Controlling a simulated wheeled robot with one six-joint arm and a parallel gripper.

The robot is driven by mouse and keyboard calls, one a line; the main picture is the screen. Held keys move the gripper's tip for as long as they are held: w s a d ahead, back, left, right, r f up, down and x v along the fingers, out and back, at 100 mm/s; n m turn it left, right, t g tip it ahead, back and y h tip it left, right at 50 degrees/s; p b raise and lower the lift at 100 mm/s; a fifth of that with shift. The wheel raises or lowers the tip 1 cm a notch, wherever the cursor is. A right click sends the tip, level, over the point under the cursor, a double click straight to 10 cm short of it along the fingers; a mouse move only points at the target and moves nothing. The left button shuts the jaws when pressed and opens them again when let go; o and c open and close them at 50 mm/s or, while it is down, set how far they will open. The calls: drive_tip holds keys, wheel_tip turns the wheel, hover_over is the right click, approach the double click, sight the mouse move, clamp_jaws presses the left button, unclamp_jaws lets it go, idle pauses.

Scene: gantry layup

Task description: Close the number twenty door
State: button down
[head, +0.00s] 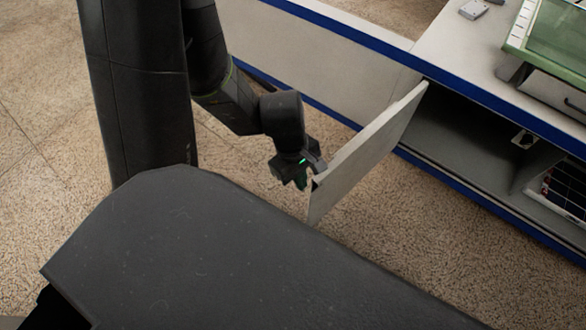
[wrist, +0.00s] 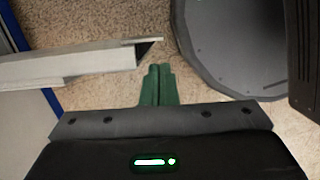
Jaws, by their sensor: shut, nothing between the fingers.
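A light grey cabinet door (head: 362,158) stands swung open from the counter, its free end toward me. No number is readable on it. In the wrist view the door (wrist: 70,66) shows edge-on at left, with its free end close to the fingertips. My gripper (head: 300,180) is at the door's free end, on its left side in the head view. In the wrist view the green fingers (wrist: 157,84) are together and empty. I cannot tell whether they touch the door.
The counter (head: 420,55) with blue edging runs along the right. The open compartment (head: 465,130) behind the door holds a dark item with a white frame (head: 565,190). A green-and-white case (head: 555,40) sits on top.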

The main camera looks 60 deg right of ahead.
drive_tip(key=shift+s+a, duration=0.25)
drive_tip(key=shift+s, duration=0.65)
